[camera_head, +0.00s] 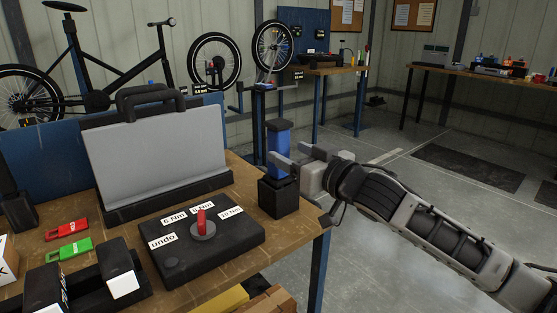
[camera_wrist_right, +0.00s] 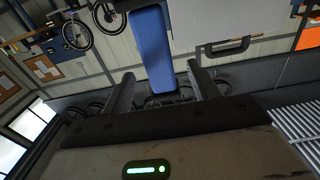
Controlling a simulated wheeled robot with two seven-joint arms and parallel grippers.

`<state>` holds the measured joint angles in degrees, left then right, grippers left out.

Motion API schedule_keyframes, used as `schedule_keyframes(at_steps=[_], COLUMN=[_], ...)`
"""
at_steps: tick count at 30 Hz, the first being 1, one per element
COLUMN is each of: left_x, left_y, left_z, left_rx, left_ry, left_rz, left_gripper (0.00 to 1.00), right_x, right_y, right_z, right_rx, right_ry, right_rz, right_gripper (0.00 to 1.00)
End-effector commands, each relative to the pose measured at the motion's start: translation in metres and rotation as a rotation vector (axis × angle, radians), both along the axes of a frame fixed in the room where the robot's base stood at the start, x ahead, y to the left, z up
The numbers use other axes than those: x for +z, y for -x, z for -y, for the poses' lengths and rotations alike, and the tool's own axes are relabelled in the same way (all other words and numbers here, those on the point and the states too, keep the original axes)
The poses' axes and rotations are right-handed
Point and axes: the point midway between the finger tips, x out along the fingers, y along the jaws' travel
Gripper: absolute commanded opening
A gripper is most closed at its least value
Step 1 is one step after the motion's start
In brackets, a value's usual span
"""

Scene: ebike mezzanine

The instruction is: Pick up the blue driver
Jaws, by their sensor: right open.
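The blue driver (camera_head: 280,145) stands upright in a black holder (camera_head: 278,197) at the right front corner of the workbench. My right gripper (camera_head: 284,155) reaches in from the right, level with the driver's body. It is open, with its fingers close to the driver. In the right wrist view the blue driver (camera_wrist_right: 152,50) shows in the gap between the two fingers (camera_wrist_right: 163,82), with space beside it. I cannot tell if either finger touches it. My left gripper is not in view.
A black box (camera_head: 240,240) with torque labels and a red selector sits left of the holder. A grey panel (camera_head: 160,150) on a black stand is behind it. Red (camera_head: 66,229) and green (camera_head: 70,249) tags lie at left. Floor right of the bench is open.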

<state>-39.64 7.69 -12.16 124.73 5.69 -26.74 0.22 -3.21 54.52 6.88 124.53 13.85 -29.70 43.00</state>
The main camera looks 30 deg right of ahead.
Motion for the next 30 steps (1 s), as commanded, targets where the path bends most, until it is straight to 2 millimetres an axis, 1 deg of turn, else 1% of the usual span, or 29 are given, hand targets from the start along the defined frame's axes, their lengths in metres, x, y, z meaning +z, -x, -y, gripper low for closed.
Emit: schedule_keyframes(at_steps=[4, 9, 13, 17, 23, 26, 27, 30], left_x=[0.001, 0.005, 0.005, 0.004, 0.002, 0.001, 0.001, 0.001], left_y=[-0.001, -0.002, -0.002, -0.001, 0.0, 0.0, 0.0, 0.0], left_z=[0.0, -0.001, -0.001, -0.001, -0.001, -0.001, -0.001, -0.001], left_rx=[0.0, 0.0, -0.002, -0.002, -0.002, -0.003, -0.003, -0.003], left_ry=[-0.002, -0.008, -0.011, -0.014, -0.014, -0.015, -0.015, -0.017], left_rz=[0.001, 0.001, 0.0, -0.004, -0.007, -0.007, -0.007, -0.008], left_gripper=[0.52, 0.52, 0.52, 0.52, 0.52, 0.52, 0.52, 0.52], right_x=[0.001, 0.002, 0.001, -0.001, -0.001, -0.001, -0.001, -0.001], right_y=[-0.01, -0.033, -0.047, -0.052, -0.052, -0.052, -0.052, -0.052], right_z=[0.0, -0.001, -0.002, -0.003, -0.003, -0.003, -0.003, -0.003], right_rx=[-0.001, 0.0, 0.0, 0.0, 0.0, 0.0, 0.0, 0.0], right_ry=[0.0, 0.001, -0.001, 0.001, 0.001, 0.001, 0.001, 0.001], right_rz=[0.001, 0.003, 0.001, -0.001, -0.001, -0.001, -0.001, -0.001], right_gripper=[0.6, 0.6, 0.6, 0.6, 0.6, 0.35, 0.24, 0.0])
